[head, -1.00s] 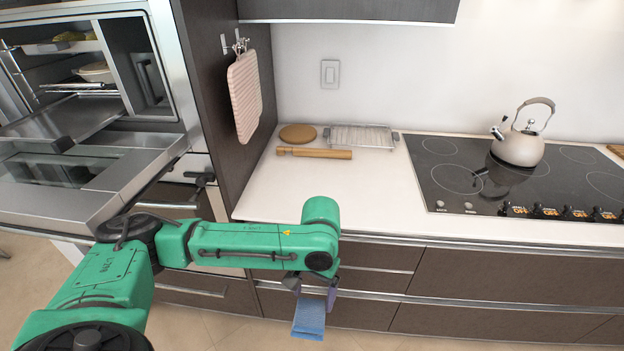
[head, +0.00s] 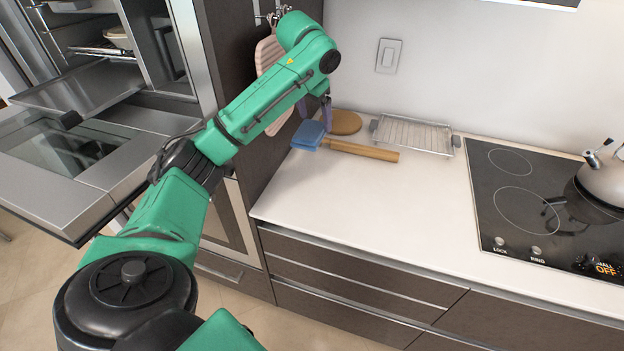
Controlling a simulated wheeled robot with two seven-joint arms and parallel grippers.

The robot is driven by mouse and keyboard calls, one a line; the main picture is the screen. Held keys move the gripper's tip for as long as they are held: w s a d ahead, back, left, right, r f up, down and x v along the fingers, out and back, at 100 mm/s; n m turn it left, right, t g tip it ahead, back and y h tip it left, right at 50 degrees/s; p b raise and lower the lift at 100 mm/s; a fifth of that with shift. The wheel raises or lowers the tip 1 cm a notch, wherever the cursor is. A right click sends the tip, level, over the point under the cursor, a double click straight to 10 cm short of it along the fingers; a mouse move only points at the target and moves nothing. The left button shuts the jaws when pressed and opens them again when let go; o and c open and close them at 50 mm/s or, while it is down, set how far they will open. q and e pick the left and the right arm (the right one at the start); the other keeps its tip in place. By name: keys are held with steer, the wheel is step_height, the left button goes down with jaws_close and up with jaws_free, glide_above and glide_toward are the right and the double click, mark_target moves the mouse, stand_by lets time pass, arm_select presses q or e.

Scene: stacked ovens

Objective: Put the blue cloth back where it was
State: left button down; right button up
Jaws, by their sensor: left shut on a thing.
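The blue cloth (head: 308,135) hangs from my left gripper (head: 314,112), which is shut on it. The cloth is in front of the handle end of a wooden rolling pin; I cannot tell whether it touches the counter. My left arm reaches up across the view, and its wrist hides part of the gripper. A pink ribbed mitt or cloth (head: 268,57) hangs from hooks (head: 276,15) on the dark cabinet side, partly hidden behind my left wrist. My right gripper is not in view.
The white counter (head: 370,200) is mostly clear. On it lie the rolling pin (head: 365,151), a round wooden board (head: 346,122) and a wire rack (head: 416,134). A black cooktop (head: 520,190) with a kettle (head: 603,180) is at right. An open oven door (head: 50,215) is at left.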

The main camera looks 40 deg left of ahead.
arm_select(q)
steer(key=f, duration=0.6)
steer(key=f+p, duration=0.1)
steer(key=f, duration=0.5)
steer(key=f+p, duration=0.1)
steer(key=f, duration=0.5)
steer(key=shift+w, duration=0.35)
steer(key=shift+f, duration=0.1)
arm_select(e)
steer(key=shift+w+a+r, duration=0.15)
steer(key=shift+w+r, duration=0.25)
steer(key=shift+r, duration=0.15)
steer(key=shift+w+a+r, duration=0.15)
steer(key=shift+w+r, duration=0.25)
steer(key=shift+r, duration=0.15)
arm_select(q)
steer(key=shift+f, duration=0.1)
jaws_free()
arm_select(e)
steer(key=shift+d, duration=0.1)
arm_select(q)
steer(key=p+v, duration=1.1)
steer(key=v, duration=0.1)
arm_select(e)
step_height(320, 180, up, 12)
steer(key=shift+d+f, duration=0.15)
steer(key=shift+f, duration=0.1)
